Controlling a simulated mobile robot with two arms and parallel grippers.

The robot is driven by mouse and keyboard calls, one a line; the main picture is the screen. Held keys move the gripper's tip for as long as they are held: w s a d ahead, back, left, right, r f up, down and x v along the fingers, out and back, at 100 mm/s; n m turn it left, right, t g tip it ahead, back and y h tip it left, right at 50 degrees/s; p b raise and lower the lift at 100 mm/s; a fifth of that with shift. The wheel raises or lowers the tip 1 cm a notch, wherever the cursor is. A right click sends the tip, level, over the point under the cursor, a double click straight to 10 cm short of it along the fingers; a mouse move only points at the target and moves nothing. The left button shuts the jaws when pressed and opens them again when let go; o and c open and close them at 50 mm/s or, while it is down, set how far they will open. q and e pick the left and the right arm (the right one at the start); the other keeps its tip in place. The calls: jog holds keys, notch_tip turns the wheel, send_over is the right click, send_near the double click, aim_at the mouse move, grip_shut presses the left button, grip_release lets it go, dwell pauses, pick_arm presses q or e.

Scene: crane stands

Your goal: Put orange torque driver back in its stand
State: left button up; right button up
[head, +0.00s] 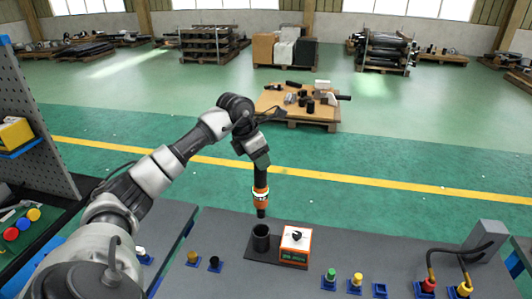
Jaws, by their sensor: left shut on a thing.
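The orange torque driver (261,198) hangs upright below my left gripper (258,165), which is shut on its black upper part. The driver has an orange band, a light ring and a dark tip pointing down. Its stand, a black cup (261,241), is on a dark base plate (251,254) on the grey bench. The driver's tip appears above the cup, close to its opening; the exact gap is hard to judge. My right gripper is not in view.
An orange and white box (294,246) with a black knob stands beside the cup. Small coloured pieces in blue holders line the bench, including a green one (330,276). A grey block (485,240) with cables is at the right. A pegboard (35,120) is at the left.

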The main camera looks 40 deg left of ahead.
aim_at(259, 175)
pick_arm(q)
jog(key=shift+s+r, duration=0.2)
jog(key=shift+w+f, duration=0.15)
jog(key=shift+f, duration=0.1)
jog(key=shift+f+b, duration=0.5)
jog(key=shift+b, duration=0.05)
jog(key=shift+f+b, duration=1.55)
jog(key=shift+f, duration=0.6)
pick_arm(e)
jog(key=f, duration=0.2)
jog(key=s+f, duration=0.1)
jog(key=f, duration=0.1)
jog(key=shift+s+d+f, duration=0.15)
pick_arm(q)
jog(key=shift+n, duration=0.3)
jog(key=shift+f, duration=0.25)
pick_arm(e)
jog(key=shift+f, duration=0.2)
